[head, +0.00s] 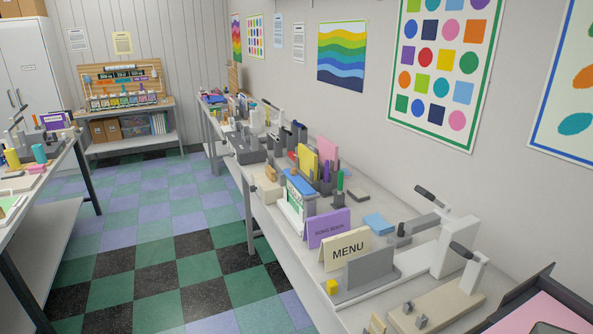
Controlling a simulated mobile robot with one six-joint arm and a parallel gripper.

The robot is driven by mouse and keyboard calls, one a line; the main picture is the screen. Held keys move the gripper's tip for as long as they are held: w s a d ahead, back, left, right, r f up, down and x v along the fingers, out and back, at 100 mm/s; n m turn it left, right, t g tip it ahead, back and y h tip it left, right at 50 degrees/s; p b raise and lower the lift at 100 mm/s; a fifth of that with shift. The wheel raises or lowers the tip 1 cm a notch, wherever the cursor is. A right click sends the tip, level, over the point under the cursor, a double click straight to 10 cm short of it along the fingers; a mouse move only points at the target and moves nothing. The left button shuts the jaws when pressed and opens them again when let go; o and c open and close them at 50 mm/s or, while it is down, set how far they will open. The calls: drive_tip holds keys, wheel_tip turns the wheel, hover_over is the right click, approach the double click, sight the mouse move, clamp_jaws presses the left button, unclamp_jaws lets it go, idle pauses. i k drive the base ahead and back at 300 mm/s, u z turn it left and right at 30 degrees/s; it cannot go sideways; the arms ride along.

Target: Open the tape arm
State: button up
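No part of my gripper shows in the head view. I cannot tell for sure which part is the tape arm. At the right front of the long bench, a white upright device (455,247) has a raised grey arm with a dark handle (430,194). Farther along the bench, a dark grey machine (245,150) also has a raised lever with a dark tip.
A dark tray (540,310) holds pink sheet at the right corner. The checkered floor (165,240) is clear between the benches.

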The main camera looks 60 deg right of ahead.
sight(309, 191)
drive_tip(key=z, duration=0.1)
drive_tip(key=i, duration=0.95)
drive_tip(key=u, duration=0.05)
